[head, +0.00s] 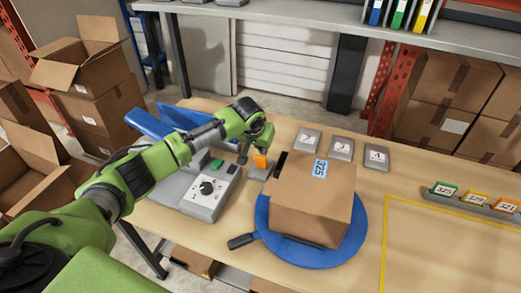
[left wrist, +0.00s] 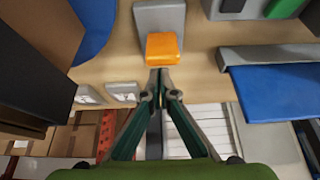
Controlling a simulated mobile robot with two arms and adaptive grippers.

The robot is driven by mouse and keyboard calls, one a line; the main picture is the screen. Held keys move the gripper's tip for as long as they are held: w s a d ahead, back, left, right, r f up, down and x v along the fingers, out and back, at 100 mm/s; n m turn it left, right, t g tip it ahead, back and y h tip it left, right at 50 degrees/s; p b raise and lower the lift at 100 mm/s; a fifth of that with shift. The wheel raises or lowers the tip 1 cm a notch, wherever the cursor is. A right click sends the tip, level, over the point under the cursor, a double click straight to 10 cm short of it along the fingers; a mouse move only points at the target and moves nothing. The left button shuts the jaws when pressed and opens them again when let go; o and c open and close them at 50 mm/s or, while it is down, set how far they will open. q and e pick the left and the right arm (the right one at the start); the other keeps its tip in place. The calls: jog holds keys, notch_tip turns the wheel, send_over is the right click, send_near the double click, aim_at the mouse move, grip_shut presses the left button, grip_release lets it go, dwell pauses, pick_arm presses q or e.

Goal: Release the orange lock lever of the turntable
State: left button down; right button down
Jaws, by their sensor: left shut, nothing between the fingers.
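The orange lock lever (head: 261,160) stands on a small grey base just left of the boxed turntable; in the left wrist view the lever (left wrist: 162,46) is at upper centre on its grey base (left wrist: 158,14). The blue round turntable (head: 268,235) carries a closed cardboard box (head: 310,205) labelled 325. My left gripper (head: 243,158) is beside the lever, on its left in the head view. In the left wrist view its fingertips (left wrist: 160,72) are together, empty, right at the lever's edge; I cannot tell whether they touch it. My right gripper is not in view.
A grey dial box (head: 208,190) with a green button sits left of the lever. A black handle (head: 242,241) sticks out from the turntable. Several small grey labelled plates (head: 341,148) lie behind the box. The yellow-outlined table area (head: 430,250) at right is clear.

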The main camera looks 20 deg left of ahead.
pick_arm(q)
jog(key=shift+s+t, duration=0.4)
jog(key=shift+w, duration=0.15)
jog(key=shift+w+f, duration=0.45)
jog(key=shift+w, duration=0.15)
jog(key=shift+w+f+b, duration=0.1)
jog(key=shift+w+b, duration=0.1)
jog(key=shift+b, duration=0.25)
jog(key=shift+w+f, duration=0.1)
jog(key=shift+w, duration=0.15)
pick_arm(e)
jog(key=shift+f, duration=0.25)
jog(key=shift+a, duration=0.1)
